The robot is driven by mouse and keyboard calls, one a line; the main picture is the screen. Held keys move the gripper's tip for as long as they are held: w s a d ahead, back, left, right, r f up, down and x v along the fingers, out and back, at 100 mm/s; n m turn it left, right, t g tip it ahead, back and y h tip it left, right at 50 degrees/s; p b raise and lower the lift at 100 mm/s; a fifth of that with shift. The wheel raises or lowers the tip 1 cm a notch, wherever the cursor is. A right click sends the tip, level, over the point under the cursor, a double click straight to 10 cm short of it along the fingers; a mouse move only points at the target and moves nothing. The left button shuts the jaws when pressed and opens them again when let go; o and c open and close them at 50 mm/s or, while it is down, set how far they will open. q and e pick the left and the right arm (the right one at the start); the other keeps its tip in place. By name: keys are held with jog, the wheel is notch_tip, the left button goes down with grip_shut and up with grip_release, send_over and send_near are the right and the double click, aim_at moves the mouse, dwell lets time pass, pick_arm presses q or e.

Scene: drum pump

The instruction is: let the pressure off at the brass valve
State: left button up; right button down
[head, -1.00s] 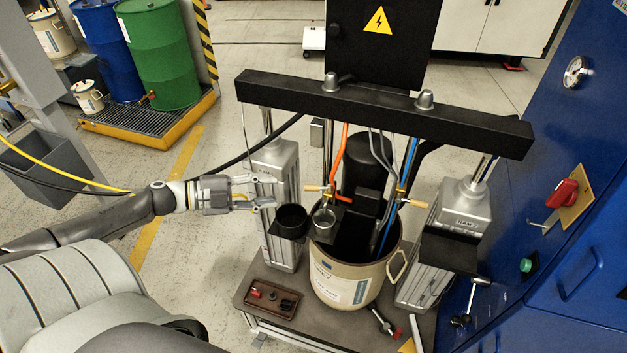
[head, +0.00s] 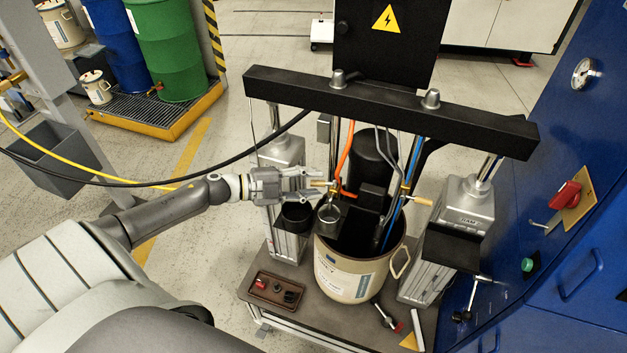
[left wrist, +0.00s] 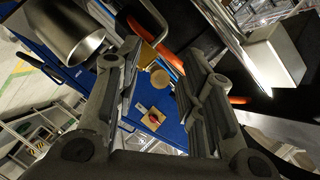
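A small brass-coloured valve with a tan handle (head: 322,184) sits at the left of the pump, beside the orange hose. A similar tan handle (head: 420,201) sits on the right by the blue hose. My left gripper (head: 320,184) is open, its fingers reaching around the left handle from the left. In the left wrist view the open fingers (left wrist: 162,65) stand either side of a round tan handle end (left wrist: 159,79); I see gaps on both sides, so it is not gripped. The right gripper is not in view.
A metal cup (head: 328,214) and a dark cup (head: 296,214) sit just below the gripper. The beige drum (head: 345,275) stands under the pump. A black crossbeam (head: 390,110) runs above. Ram columns (head: 465,205) flank it. A small brown tray (head: 276,291) lies front left.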

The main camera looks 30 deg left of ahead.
pick_arm(q)
jog(key=shift+w+d+f, duration=0.1)
jog(key=shift+w+d, duration=0.25)
jog(key=shift+w, duration=0.05)
grip_shut()
jog(key=m+g+h+b, duration=0.1)
jog(key=b, duration=0.1)
jog(key=w+m+g+h+b, duration=0.1)
jog(key=b, duration=0.2)
jog(key=shift+a+m, duration=0.2)
jog(key=shift+m, duration=0.1)
grip_release()
